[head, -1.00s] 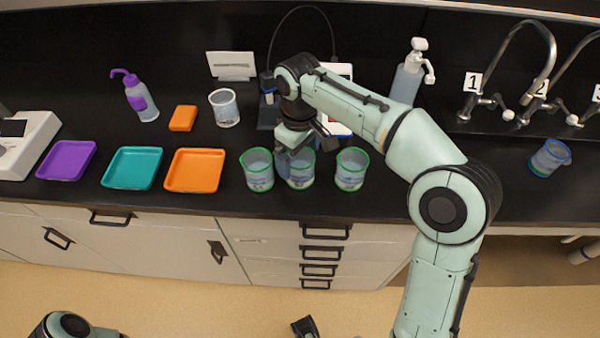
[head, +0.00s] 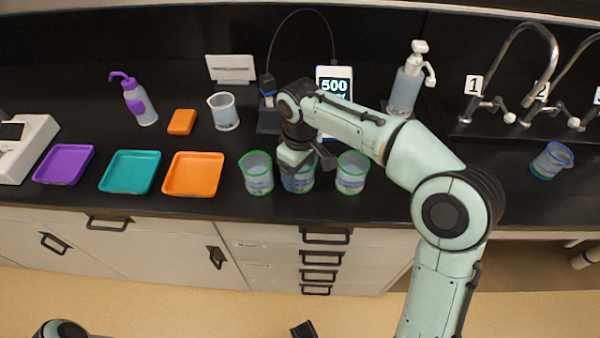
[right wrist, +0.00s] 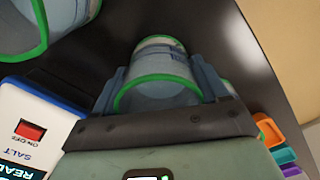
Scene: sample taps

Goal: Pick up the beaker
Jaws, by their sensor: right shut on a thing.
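Three clear beakers with green rims stand in a row near the counter's front edge: a left one (head: 257,174), a middle one (head: 300,182) and a right one (head: 351,174). My right gripper (head: 297,170) is down over the middle beaker and shut on it. In the right wrist view the beaker (right wrist: 163,88) sits between the two fingers (right wrist: 165,86), one on each side. Its base appears to be at counter level. My arm hides its upper part in the head view. A dark piece at the bottom edge may be my left gripper; its fingers cannot be made out.
Purple (head: 64,165), teal (head: 130,172) and orange (head: 193,174) trays lie left of the row. A clear beaker (head: 224,111) and a display reading 500 (head: 335,84) stand behind. A blue-rimmed beaker (head: 551,160) and taps (head: 487,105) are at right.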

